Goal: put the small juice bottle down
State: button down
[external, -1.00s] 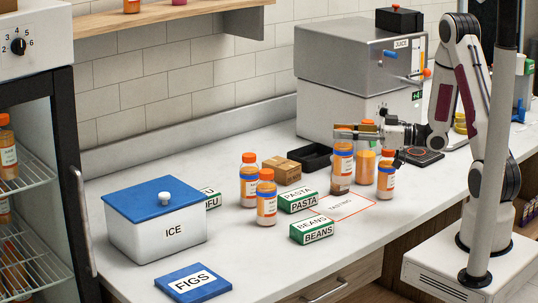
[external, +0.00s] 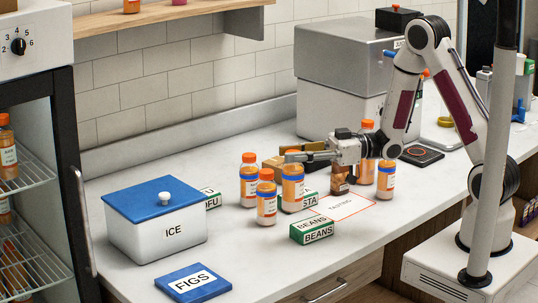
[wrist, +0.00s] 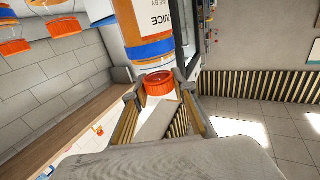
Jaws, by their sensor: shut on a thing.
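My gripper (external: 296,155) is shut on a small juice bottle (external: 292,187) with an orange cap, a white label and a blue band. The jaws grip it at the cap end. In the wrist view the orange cap (wrist: 159,84) lies between the two fingertips (wrist: 157,92), with the label beyond. In the external view the bottle looks upright, in front of the green pasta box and right of two similar bottles (external: 249,180) (external: 267,202). I cannot tell whether its base touches the counter.
A green beans box (external: 311,231) and a red-outlined tasting area (external: 345,206) lie nearby. A brown jar (external: 339,181) and more bottles (external: 386,180) stand to the right. The ice bin (external: 155,235) is at left.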

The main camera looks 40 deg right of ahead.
jog(key=s+a+r+n+g, duration=0.1)
jog(key=s+a, duration=0.2)
jog(key=a, duration=0.7)
jog(key=s+a+n+g+y, duration=0.1)
jog(key=s+a+g, duration=0.15)
jog(key=a, duration=0.85)
jog(key=s+a+r+n+g, duration=0.1)
jog(key=s+a, duration=0.3)
jog(key=a, duration=0.6)
jog(key=w+a+t, duration=0.1)
jog(key=w+m+t, duration=0.1)
jog(key=w, duration=0.1)
jog(key=w+a+m+t, duration=0.1)
jog(key=shift+w+a+r+t+h, duration=0.25)
jog(key=shift+w+a+h, duration=0.05)
jog(key=shift+w, duration=0.05)
notch_tip(320, 180, down, 6)
jog(key=shift+f, duration=0.2)
